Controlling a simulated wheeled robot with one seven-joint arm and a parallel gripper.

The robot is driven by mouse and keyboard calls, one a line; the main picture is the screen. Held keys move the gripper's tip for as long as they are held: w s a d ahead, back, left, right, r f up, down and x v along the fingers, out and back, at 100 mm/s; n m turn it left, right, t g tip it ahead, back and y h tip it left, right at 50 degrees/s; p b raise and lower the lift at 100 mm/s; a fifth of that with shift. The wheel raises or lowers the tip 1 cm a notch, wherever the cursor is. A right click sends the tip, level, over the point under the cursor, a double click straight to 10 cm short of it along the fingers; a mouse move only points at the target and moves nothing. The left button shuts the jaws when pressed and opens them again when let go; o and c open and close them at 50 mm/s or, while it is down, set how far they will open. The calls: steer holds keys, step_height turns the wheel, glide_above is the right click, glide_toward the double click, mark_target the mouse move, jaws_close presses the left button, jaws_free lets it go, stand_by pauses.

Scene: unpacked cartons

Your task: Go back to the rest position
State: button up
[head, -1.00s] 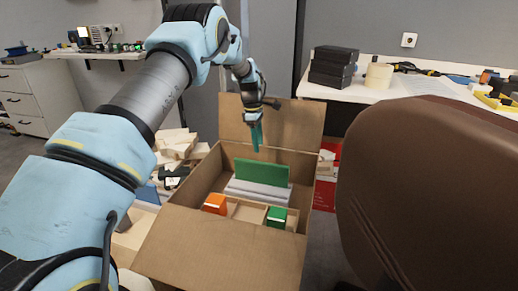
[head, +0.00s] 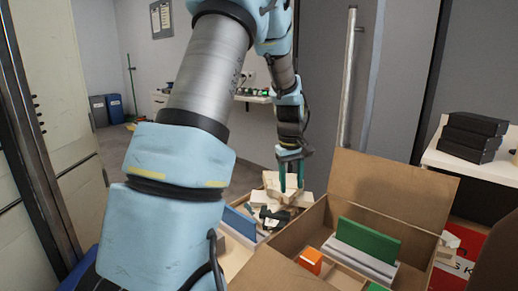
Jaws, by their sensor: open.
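My gripper (head: 291,178) hangs from my arm in the middle of the head view. Its two teal fingers point down and stand apart, with nothing seen between them. It is to the left of the open carton (head: 357,168), in front of or above a pile of pale pieces (head: 272,183); the exact height gap is hard to tell. In the carton are a green panel (head: 368,241) standing upright, a light grey block (head: 362,262) beside it, and an orange box (head: 311,261). A bit of a green box (head: 377,288) shows at the bottom edge.
A blue panel (head: 240,222) stands left of the carton. A black item (head: 272,217) lies by the pale pile. Black boxes (head: 473,137) sit on a white table (head: 470,168) at right. A metal-edged door (head: 45,150) is at left; open floor (head: 120,150) lies beyond it.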

steer(key=s+a+r+m+t, duration=0.15)
steer(key=s+a+m, duration=0.35)
steer(key=s+a, duration=1.25)
step_height(320, 180, up, 18)
steer(key=p, duration=1.8)
steer(key=shift+d+r+y, duration=0.15)
steer(key=shift+d+y, duration=0.15)
steer(key=shift+d, duration=0.1)
